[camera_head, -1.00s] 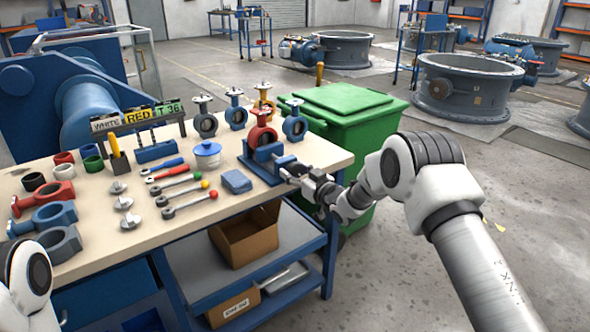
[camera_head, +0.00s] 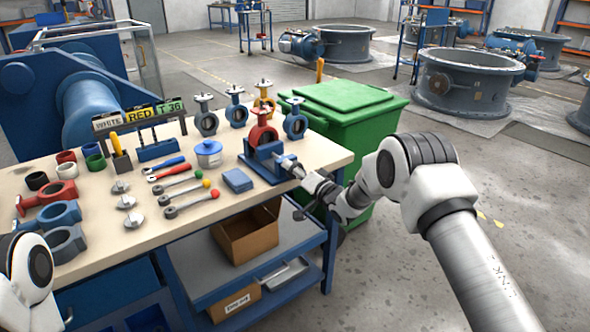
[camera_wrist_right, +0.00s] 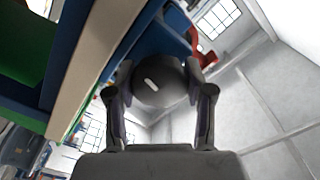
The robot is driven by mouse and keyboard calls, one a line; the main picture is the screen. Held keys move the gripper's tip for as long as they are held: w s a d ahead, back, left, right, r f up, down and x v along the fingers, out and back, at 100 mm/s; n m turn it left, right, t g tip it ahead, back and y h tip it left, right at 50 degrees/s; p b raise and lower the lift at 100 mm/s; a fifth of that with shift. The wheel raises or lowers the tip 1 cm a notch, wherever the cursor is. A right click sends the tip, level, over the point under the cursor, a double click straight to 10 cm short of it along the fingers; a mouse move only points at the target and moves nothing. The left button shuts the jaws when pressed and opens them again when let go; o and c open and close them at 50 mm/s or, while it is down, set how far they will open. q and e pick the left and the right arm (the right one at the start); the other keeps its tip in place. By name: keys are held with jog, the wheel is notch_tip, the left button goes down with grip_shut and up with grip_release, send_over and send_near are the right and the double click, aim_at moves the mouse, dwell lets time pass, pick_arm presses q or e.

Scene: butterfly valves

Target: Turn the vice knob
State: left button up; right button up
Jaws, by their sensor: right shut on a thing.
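The blue vice (camera_head: 262,168) is fixed near the right edge of the workbench, with a red butterfly valve (camera_head: 262,133) at its jaws. My right gripper (camera_head: 298,173) is at the vice's right end, reaching in from the right. In the right wrist view, the dark round vice knob (camera_wrist_right: 158,80), with a pale mark on its face, sits between the two fingers of my right gripper (camera_wrist_right: 160,92). The fingers are shut on its sides. In the head view the knob is mostly hidden by the gripper. Only part of my left arm shows at lower left; its gripper is out of view.
A green bin (camera_head: 345,115) stands close behind the bench's right end. Floor is free at right.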

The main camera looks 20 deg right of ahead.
jog(key=shift+m, duration=0.8)
jog(key=o, duration=1.2)
jog(key=shift+c, duration=0.2)
jog(key=v, duration=1.2)
